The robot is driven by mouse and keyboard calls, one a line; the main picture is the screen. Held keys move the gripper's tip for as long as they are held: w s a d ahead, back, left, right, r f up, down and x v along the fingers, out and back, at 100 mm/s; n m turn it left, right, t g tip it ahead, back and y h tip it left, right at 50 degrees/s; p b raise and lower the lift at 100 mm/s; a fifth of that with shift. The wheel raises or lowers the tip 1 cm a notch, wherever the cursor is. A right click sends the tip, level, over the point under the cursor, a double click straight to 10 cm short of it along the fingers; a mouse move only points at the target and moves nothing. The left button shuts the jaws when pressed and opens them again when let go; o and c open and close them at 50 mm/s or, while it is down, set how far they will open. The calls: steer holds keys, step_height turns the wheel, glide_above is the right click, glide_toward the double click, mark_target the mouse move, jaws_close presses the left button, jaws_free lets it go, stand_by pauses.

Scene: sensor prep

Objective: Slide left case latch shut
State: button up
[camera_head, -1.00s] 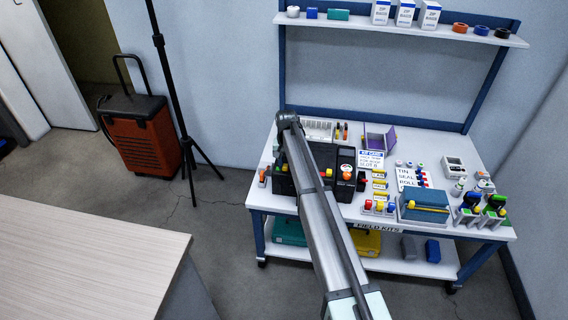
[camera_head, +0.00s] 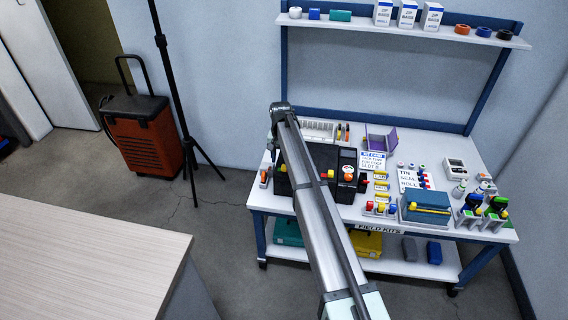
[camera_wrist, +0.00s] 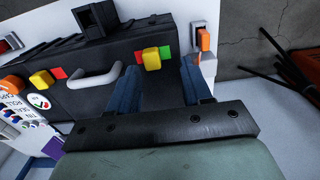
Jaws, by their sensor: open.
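The black case (camera_wrist: 95,98) has a grey handle (camera_wrist: 88,78) between two yellow latches. One yellow latch (camera_wrist: 151,58) has a red mark on its left and a green mark on its right in the wrist view. The other yellow latch (camera_wrist: 40,79) has a red mark on its right. My gripper (camera_wrist: 157,76) is open and empty, its two blue fingers either side of the first latch's line, with that latch just beyond the fingertips. I cannot tell whether they touch the case. In the head view my arm covers much of the case (camera_head: 283,186).
An orange switch on a white base (camera_wrist: 204,40) stands close beside the case, near my right finger. An orange knob (camera_wrist: 12,84) is at the case's other end. In the head view a blue box (camera_head: 424,207) and other small items crowd the table's right side.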

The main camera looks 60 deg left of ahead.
step_height(320, 180, up, 11)
steer(key=a+n+y, duration=0.1)
steer(key=n, duration=0.1)
steer(key=d+f, duration=1.2)
steer(key=d, duration=0.5)
steer(key=d+f, duration=1.3)
steer(key=d, duration=0.4)
steer(key=shift+w+d+f+h, duration=0.3)
steer(key=shift+d, duration=0.05)
